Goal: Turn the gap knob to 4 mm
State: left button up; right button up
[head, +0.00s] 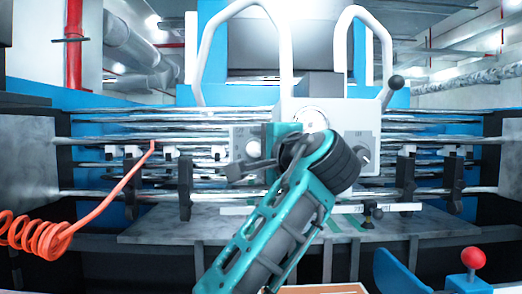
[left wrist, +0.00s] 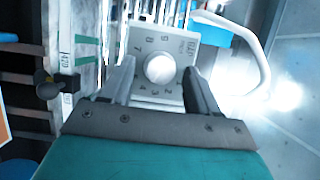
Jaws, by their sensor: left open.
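The gap knob (left wrist: 160,69) is a pale round knob on a white dial plate (left wrist: 181,62) with numbers printed around it. No pointer mark on it can be made out. The plate also shows in the head view (head: 366,135), partly behind my arm. My left gripper (left wrist: 160,76) is open, with one finger on each side of the knob in the picture. Gaps show between fingers and knob; I cannot tell how far the tips reach. In the head view my left gripper (head: 362,153) is a dark shape before the plate, mostly hidden by its wrist. My right gripper is not visible.
Another pale knob (head: 253,148) is on a box left of my wrist. A white tube handle (head: 388,60) rises above the plate. A ruler with a black clamp knob (head: 368,212) lies below. An orange coiled hose (head: 35,235) hangs left; a red knob (head: 473,258) is lower right.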

pick_arm(q)
jog(key=shift+s, duration=0.1)
jog(key=b+v, duration=0.1)
jog(key=v, duration=1.1)
jog(key=shift+s+d, duration=0.2)
jog(key=shift+s, duration=0.15)
jog(key=shift+f, duration=0.1)
